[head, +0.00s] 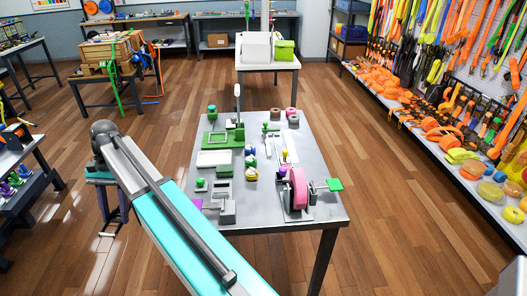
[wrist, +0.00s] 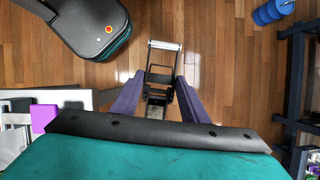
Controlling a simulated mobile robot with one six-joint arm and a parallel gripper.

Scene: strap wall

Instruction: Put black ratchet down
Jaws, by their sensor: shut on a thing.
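The black ratchet (wrist: 160,76) is between the purple fingers of my gripper (wrist: 158,90) in the wrist view. It has a dark open frame and a pale bar at its far end. My gripper is shut on it and points down above bare wooden floor. In the head view my gripper (head: 110,222) hangs at the left, apart from the grey worktable. Only a small part of the ratchet shows there, too small to make out.
The grey worktable (head: 325,150) carries a pink wheel (head: 299,188), a green-based press (head: 222,138) and small coloured parts. A dark table (head: 28,158) stands at the left edge. A strap wall (head: 460,70) is at the right. Floor between the tables is clear.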

